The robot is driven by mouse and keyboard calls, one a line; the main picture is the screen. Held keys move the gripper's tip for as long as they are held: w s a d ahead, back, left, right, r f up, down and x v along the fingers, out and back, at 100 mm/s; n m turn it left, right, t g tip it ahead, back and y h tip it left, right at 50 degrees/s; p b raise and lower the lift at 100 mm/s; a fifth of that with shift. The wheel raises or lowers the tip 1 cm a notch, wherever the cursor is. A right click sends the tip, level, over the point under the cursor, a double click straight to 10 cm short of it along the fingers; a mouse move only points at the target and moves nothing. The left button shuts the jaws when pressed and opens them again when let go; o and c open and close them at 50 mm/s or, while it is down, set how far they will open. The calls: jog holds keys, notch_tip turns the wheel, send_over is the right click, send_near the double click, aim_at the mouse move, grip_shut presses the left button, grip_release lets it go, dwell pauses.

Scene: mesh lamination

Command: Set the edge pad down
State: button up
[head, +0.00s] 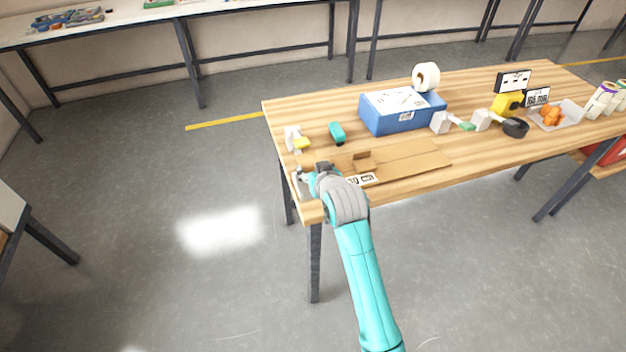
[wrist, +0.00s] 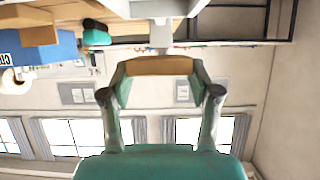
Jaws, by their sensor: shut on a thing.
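My gripper (wrist: 161,75) is shut on a brown block, which I take for the edge pad (wrist: 160,66). In the wrist view the pad spans the gap between the two fingertips. In the head view my gripper (head: 306,177) is at the left end of the wooden table, close to its left edge. The pad cannot be made out there. I cannot tell whether the pad touches the table.
Flat brown cardboard (head: 418,156) with a small raised brown piece (head: 364,161) lies right of my gripper on the table (head: 300,100). Behind stand a white-and-yellow item (head: 297,140), a teal item (head: 336,132) and a blue box (head: 385,117). More items fill the right side.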

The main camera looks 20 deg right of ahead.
jog(key=shift+f, duration=2.3)
jog(key=shift+f, duration=0.25)
jog(key=shift+s+f, duration=0.1)
jog(key=shift+f, duration=0.4)
jog(key=o, duration=1)
jog(key=shift+f, duration=0.25)
jog(key=shift+c, duration=0.2)
jog(key=shift+r, duration=0.45)
jog(key=r+v, duration=0.1)
jog(key=v, duration=1.1)
